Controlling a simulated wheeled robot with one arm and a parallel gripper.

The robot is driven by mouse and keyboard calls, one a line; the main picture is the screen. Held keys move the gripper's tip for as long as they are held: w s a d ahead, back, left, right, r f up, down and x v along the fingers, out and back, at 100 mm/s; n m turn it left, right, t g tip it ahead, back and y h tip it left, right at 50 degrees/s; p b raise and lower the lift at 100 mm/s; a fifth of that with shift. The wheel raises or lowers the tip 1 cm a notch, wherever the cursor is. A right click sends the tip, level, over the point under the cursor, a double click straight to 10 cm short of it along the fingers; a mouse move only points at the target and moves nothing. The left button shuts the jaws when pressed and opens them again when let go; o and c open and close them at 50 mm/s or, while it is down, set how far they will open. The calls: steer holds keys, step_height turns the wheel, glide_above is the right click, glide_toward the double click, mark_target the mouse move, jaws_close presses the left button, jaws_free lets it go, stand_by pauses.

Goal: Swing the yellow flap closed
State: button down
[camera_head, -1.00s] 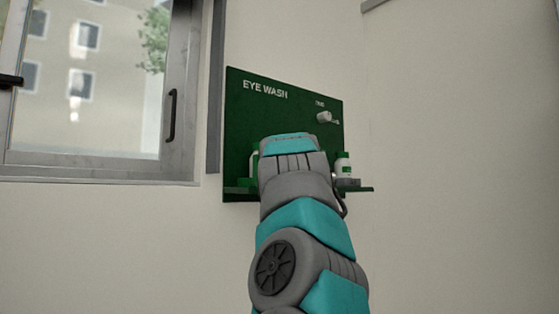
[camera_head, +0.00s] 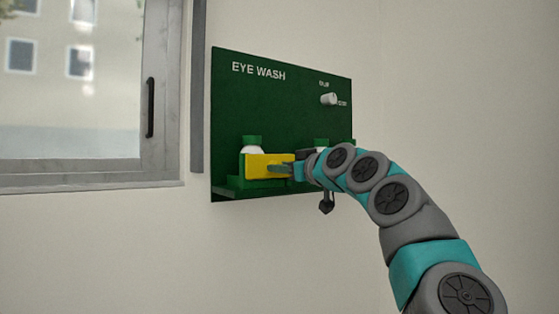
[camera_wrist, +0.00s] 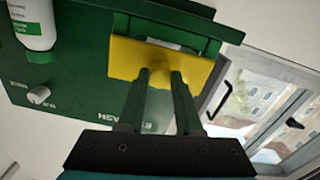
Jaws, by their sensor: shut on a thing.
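The yellow flap (camera_head: 262,160) is on the green eye wash board, in front of the left bottle, low on the board. It also shows in the wrist view as a yellow plate (camera_wrist: 125,57) beyond the fingers. My gripper (camera_head: 290,169) comes in from the right, with its fingers at the flap's front. In the wrist view, my gripper's green fingertips (camera_wrist: 160,77) meet the flap near its middle, with a gap between the fingers. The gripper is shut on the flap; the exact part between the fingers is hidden. The flap's hinge is not clear.
The green board (camera_head: 290,110) carries a knob (camera_head: 329,99) at upper right. A white bottle with a green cap (camera_head: 252,143) stands behind the flap. Another bottle's green cap (camera_head: 321,143) shows behind my arm. A window (camera_head: 90,95) is at left.

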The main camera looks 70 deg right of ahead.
steer(key=shift+d+y, duration=0.1)
steer(key=shift+y, duration=0.2)
steer(key=c, duration=0.6)
jaws_free()
steer(key=shift+w, duration=0.1)
steer(key=b+v, duration=0.1)
steer(key=v, duration=0.7)
steer(key=shift+d+f, duration=0.1)
steer(key=shift+d, duration=0.05)
